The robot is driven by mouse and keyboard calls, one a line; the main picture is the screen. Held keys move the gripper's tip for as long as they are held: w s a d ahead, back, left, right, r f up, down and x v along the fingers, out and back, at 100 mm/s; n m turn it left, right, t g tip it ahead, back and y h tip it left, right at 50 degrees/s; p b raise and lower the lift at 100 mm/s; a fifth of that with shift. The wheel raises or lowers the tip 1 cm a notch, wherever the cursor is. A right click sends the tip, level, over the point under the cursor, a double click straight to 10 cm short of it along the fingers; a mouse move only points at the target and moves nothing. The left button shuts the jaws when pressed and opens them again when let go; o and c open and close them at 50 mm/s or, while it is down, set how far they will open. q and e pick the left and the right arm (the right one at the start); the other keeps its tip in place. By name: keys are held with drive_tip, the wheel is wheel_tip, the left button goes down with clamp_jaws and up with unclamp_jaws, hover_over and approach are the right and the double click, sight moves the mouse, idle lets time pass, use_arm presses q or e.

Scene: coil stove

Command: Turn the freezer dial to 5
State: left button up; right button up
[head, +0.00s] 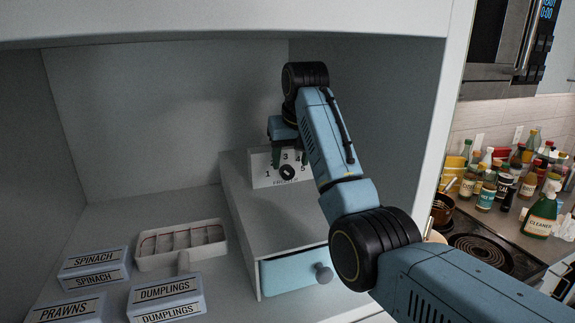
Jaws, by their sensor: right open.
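The freezer dial (287,173) is a small black knob on a white panel (262,180) with black numbers around it. 1, 3, 4 and 5 are readable; the pointer's direction is too small to tell. The panel stands on a grey box inside the white compartment, near its back. My right arm reaches in from the right, and my right gripper (289,156) hangs just above and in front of the panel. Its dark green fingers are apart, one on each side of the dial's upper area. I cannot tell whether they touch the dial. My left gripper is not in view.
Below the panel is a blue drawer (295,270) with a grey knob. Boxes of spinach (95,262), dumplings (166,294) and prawns (68,310) and a white tray (150,264) lie at left. The compartment's right wall (400,120) stands beside my arm. Bottles and a coil stove (480,250) are outside, right.

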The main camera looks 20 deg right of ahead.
sight(289, 172)
drive_tip(key=x, duration=0.3)
drive_tip(key=shift+w+f+p, duration=0.1)
drive_tip(key=shift+f+p, duration=0.1)
drive_tip(key=shift+p, duration=0.2)
drive_tip(key=shift+w+f, duration=0.15)
drive_tip(key=shift+f, duration=0.2)
drive_tip(key=c, duration=1)
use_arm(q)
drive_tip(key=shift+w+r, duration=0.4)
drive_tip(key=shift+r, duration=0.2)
use_arm(e)
drive_tip(key=shift+o, duration=0.2)
drive_tip(key=y, duration=0.2)
drive_tip(key=m+y, duration=0.1)
drive_tip(key=y, duration=0.1)
drive_tip(key=shift+d, duration=0.3)
drive_tip(key=o, duration=1)
drive_tip(key=shift+c, duration=0.2)
